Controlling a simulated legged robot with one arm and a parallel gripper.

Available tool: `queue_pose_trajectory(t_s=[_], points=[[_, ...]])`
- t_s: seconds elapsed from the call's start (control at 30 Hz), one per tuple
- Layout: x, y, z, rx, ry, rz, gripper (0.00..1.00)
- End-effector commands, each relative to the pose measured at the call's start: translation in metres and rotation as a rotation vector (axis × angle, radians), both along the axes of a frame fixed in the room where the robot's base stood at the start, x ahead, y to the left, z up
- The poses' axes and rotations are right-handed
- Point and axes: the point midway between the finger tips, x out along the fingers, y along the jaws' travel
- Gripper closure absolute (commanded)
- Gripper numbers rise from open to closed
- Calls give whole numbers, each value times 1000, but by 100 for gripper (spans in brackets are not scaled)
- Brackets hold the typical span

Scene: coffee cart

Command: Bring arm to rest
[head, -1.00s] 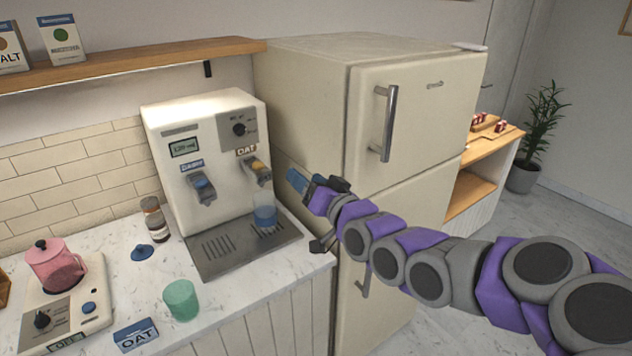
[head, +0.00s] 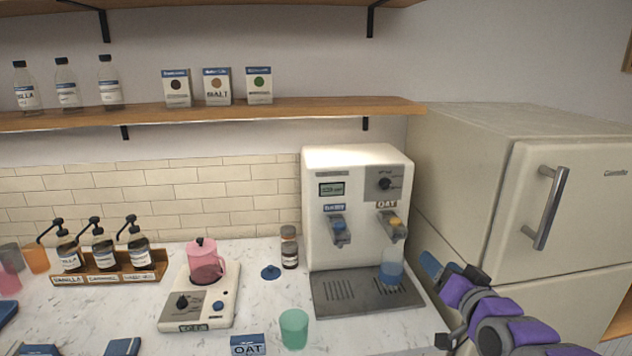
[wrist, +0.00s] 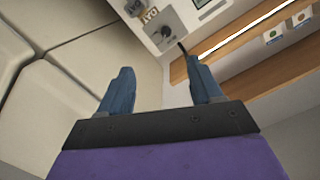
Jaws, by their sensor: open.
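My gripper (head: 436,304) is at the lower right in the head view, in front of the refrigerator and just right of the milk dispenser's drip tray. In the wrist view my gripper (wrist: 163,88) has its two blue fingers apart with nothing between them. The dispenser (head: 357,205) stands on the counter with a blue cup (head: 391,272) under its OAT tap. The arm is partly cut off by the lower right edge of the head view.
The refrigerator (head: 545,195) stands close to my arm on the right. The counter holds a green cup (head: 294,329), a pink pitcher (head: 206,262) on a small machine (head: 200,306), and syrup bottles in a wooden rack (head: 108,275). A shelf (head: 300,110) runs above.

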Motion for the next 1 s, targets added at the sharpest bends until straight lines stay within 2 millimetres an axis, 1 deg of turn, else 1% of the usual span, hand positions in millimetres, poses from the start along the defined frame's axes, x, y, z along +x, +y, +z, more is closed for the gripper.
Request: queue_pose_trajectory(t_s=[0.03, 0.07, 0.1, 0.17, 0.2, 0.27, 0.3, 0.37, 0.4, 0.43, 0.47, 0.5, 0.57, 0.6, 0.67, 0.7, 0.8, 0.9, 1.0], points=[[-1, 16, -13, -29, 74, 27, 35], [-4, 24, -25, -50, 131, 42, 35], [-9, 36, -40, -76, 211, 62, 35], [-22, 54, -65, -122, 346, 95, 35], [-33, 64, -80, -153, 431, 115, 35], [-53, 77, -99, -196, 558, 141, 35], [-68, 84, -111, -221, 641, 158, 35], [-92, 94, -125, -259, 758, 181, 35], [-110, 99, -133, -281, 834, 196, 35], [-123, 103, -138, -299, 892, 206, 35], [-137, 107, -142, -312, 946, 216, 35], [-157, 112, -146, -332, 1020, 230, 35], [-186, 119, -150, -354, 1122, 249, 35], [-207, 124, -151, -365, 1189, 263, 35], [-236, 131, -152, -378, 1286, 285, 35], [-254, 135, -151, -384, 1340, 298, 35], [-294, 145, -147, -385, 1454, 331, 35], [-320, 153, -143, -381, 1531, 357, 35], [-335, 157, -141, -376, 1573, 373, 35]])
